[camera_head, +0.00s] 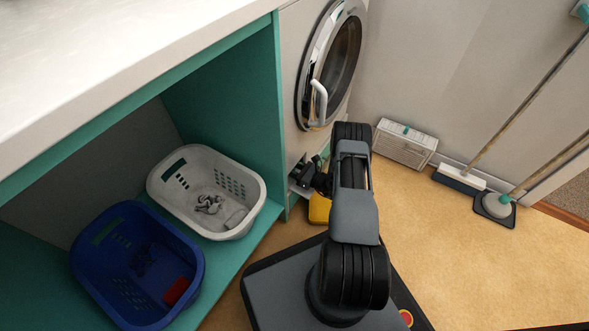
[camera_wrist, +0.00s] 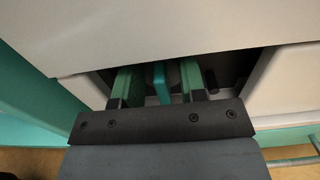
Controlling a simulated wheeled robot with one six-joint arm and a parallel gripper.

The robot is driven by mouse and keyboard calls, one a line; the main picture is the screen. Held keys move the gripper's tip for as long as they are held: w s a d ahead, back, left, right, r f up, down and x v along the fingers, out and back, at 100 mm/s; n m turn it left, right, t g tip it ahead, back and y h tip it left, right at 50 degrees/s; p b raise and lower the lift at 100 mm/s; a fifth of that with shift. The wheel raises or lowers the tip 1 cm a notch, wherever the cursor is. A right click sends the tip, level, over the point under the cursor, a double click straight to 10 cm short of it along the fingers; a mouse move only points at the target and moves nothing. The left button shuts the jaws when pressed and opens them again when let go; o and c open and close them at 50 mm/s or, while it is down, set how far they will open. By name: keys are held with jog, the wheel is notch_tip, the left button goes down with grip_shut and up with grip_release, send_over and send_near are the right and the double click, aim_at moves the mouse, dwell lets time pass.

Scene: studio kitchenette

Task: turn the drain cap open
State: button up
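The washing machine (camera_head: 290,75) stands at the upper middle of the head view, with its round door shut. My gripper (camera_head: 303,176) is at the machine's lower front. In the wrist view my gripper (camera_wrist: 159,80) reaches into a dark recess in the white panel, its two green fingers spread apart. A teal upright piece (camera_wrist: 160,84), seemingly the grip of the drain cap, stands between the fingers. Gaps show on both sides of it. The cap's upper part is hidden behind the panel edge, and my arm hides much of the recess in the head view.
A yellow container (camera_head: 319,209) is on the floor below the recess. A small dark peg (camera_wrist: 210,78) is right of the fingers. White (camera_head: 238,223) and blue (camera_head: 112,219) baskets sit on the teal shelf at left.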

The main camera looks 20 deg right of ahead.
jog(key=shift+d, duration=0.1)
grip_shut()
dwell(0.4)
jog(key=n, duration=0.5)
jog(key=shift+s+a+f, duration=0.1)
jog(key=shift+s+a, duration=0.15)
jog(key=shift+a, duration=0.1)
jog(key=shift+s+a+f+n, duration=0.1)
jog(key=shift+a+f+n, duration=0.05)
jog(key=shift+n, duration=1.15)
jog(key=shift+s+a+f+n, duration=0.1)
jog(key=shift+n, duration=1.2)
jog(key=shift+c, duration=1)
grip_release()
jog(key=shift+o, duration=1)
jog(key=shift+a, duration=0.15)
